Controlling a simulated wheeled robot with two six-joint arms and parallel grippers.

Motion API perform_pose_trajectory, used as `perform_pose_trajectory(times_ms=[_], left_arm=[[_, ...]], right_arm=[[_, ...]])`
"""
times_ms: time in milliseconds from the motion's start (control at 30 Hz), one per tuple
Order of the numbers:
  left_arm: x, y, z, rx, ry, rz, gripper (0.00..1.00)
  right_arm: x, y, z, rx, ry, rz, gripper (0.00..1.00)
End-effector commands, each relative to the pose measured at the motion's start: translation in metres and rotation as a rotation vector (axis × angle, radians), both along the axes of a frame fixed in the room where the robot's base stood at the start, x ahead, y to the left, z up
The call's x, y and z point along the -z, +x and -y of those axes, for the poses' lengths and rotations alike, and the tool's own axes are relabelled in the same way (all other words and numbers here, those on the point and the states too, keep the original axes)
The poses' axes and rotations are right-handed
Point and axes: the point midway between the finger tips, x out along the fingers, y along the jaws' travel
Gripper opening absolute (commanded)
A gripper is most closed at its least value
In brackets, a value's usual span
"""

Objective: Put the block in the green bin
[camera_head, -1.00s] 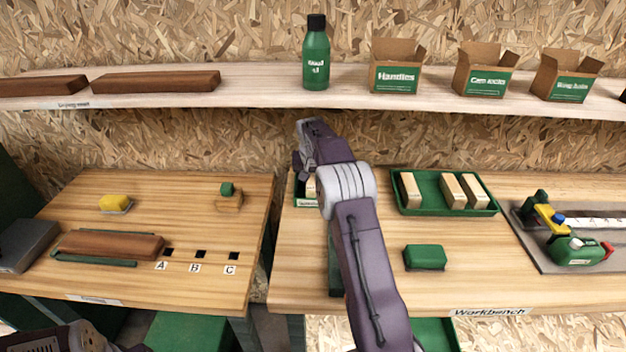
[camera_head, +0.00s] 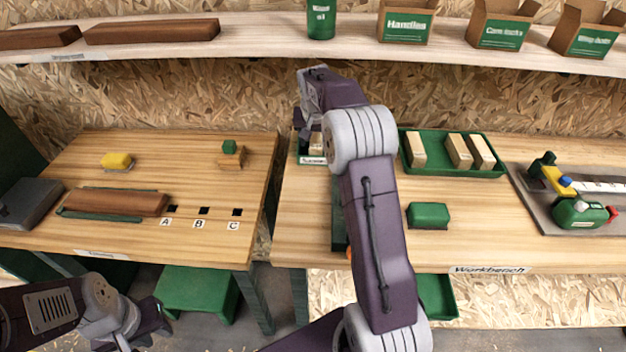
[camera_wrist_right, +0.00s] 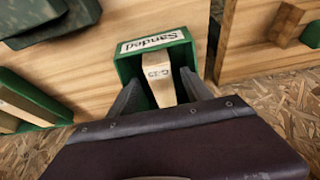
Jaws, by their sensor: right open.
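A small green bin labelled "Sanded" (camera_wrist_right: 165,42) shows in the right wrist view. It also shows in the head view (camera_head: 311,160), partly behind my right arm. A pale wooden block marked G-23 (camera_wrist_right: 160,88) lies lengthwise at the bin, its labelled end inside the walls. My right gripper (camera_wrist_right: 158,88) is open, with one finger on each side of the block. Whether the block rests on the bin's floor cannot be told. In the head view my right fingertips are hidden. My left gripper (camera_head: 150,322) hangs at the lower left, away from both tables.
The left table holds a brown board (camera_head: 120,202) and a yellow block (camera_head: 117,160). A gap separates the tables. A shelf (camera_head: 260,47) runs above.

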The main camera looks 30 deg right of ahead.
Motion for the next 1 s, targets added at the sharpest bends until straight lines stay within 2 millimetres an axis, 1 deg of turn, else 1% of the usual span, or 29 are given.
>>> perform_pose_trajectory(times_ms=[33, 267, 400, 600, 700, 833, 1000], left_arm=[[0.006, 0.0, 0.0, 0.0, 0.0, 0.0, 0.28], [0.016, 0.0, 0.0, 0.0, 0.0, 0.0, 0.28], [0.022, 0.0, 0.0, 0.0, 0.0, 0.0, 0.28], [0.028, 0.0, 0.0, 0.0, 0.0, 0.0, 0.28], [0.03, 0.0, 0.0, 0.0, 0.0, 0.0, 0.28], [0.032, 0.0, 0.0, 0.0, 0.0, 0.0, 0.28], [0.032, 0.0, 0.0, 0.0, 0.0, 0.0, 0.28]], right_arm=[[0.001, -0.007, -0.005, -0.002, -0.001, 0.002, 0.58], [0.002, -0.042, -0.026, -0.002, -0.001, 0.002, 0.58], [0.001, -0.069, -0.042, -0.003, -0.002, 0.002, 0.58], [0.0, -0.106, -0.065, -0.003, -0.002, 0.002, 0.58], [0.0, -0.12, -0.074, -0.003, -0.002, 0.002, 0.58], [0.0, -0.133, -0.082, -0.002, -0.001, 0.002, 0.58], [0.0, -0.14, -0.086, -0.001, -0.001, 0.001, 0.58]])
